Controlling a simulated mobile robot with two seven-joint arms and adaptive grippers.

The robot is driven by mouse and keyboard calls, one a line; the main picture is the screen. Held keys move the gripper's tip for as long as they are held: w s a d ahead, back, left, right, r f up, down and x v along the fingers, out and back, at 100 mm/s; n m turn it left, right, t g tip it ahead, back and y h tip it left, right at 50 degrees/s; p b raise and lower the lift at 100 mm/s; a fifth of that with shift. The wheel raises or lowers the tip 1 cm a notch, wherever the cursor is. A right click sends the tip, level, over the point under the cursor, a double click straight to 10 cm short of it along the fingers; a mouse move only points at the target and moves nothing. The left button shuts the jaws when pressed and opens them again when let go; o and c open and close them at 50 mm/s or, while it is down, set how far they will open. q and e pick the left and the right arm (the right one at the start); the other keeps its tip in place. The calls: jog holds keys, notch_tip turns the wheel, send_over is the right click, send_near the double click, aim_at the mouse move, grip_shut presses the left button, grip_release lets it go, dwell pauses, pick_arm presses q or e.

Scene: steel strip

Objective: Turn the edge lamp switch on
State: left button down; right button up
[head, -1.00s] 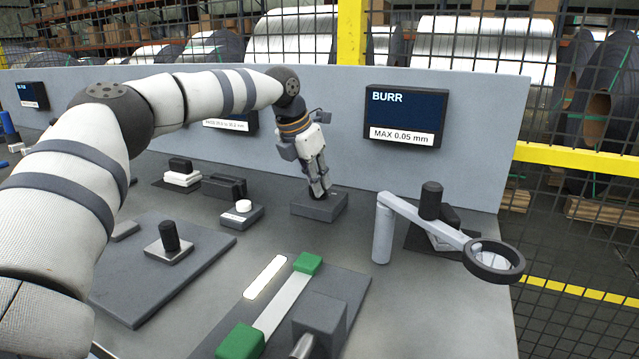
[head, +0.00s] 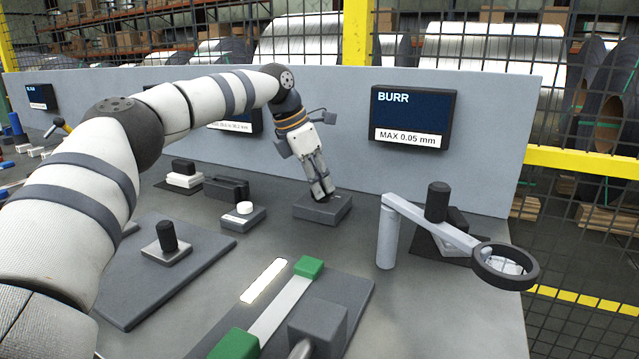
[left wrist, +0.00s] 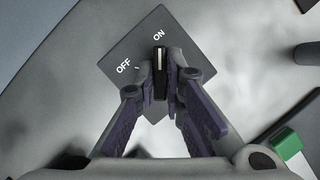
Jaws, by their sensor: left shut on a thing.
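The switch box (head: 322,208) is a low dark grey block at the back of the bench, near the wall panel. In the left wrist view its top (left wrist: 178,30) carries the words ON and OFF. My left gripper (head: 328,197) reaches down onto it. Its fingers (left wrist: 160,72) are shut on the narrow switch knob (left wrist: 159,58). The knob's visible end points toward ON; its lower part is hidden between the fingers. A bright white lamp strip (head: 264,281) lies beside the green-ended metal strip (head: 284,308). My right gripper is not in view.
A magnifier on an arm (head: 503,266) stands to the right. A block with a white button (head: 243,216) and a plate with a black knob (head: 167,238) are to the left. The BURR screen (head: 413,116) hangs on the panel behind.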

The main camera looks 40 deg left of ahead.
pick_arm(q)
jog(key=c, duration=1.7)
grip_release()
jog(key=v, duration=1.2)
jog(key=shift+f, duration=0.1)
